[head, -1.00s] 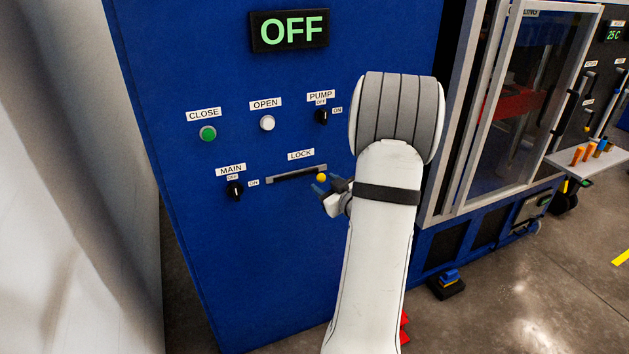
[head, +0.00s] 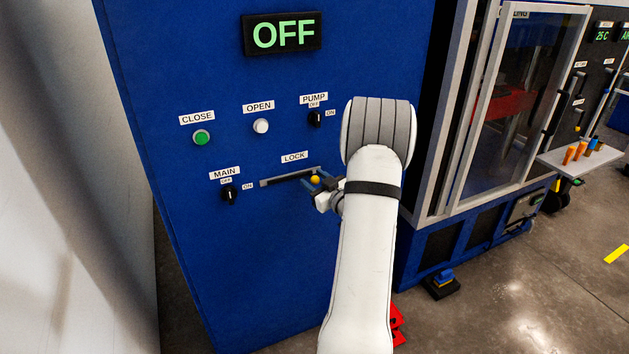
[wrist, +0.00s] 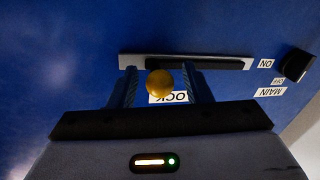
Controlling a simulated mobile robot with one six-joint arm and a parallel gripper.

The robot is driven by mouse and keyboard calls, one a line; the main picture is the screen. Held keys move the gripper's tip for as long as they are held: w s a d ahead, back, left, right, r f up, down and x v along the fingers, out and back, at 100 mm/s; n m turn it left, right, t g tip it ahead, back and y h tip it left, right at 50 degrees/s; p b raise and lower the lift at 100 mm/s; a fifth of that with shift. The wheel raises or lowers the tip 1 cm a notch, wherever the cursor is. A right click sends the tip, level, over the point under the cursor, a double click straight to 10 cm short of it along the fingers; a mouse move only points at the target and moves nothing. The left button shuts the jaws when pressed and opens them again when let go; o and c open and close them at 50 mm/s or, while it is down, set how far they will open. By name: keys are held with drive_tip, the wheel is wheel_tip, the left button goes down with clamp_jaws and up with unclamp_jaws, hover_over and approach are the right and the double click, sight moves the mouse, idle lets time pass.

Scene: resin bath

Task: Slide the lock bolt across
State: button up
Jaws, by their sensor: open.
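The lock bolt's track (head: 282,177) is a grey slotted plate on the blue panel, under the LOCK label (head: 294,157). The bolt's yellow ball knob (head: 315,180) is at the right end of the track. In the wrist view the knob (wrist: 160,83) sits between my two fingers, nearer the left one, with a gap to the right one. My gripper (head: 318,184) is open around the knob. In the wrist view my gripper (wrist: 160,86) has its fingertips close to the track (wrist: 190,61), which appears upside down. Contact with the knob cannot be told.
The MAIN switch (head: 229,194) is left of the track. The PUMP switch (head: 315,118), white OPEN button (head: 261,126) and green CLOSE button (head: 201,137) are above it. A display (head: 282,33) reads OFF. A framed glass enclosure (head: 515,110) stands to the right.

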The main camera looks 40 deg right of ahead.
clamp_jaws()
idle(0.4)
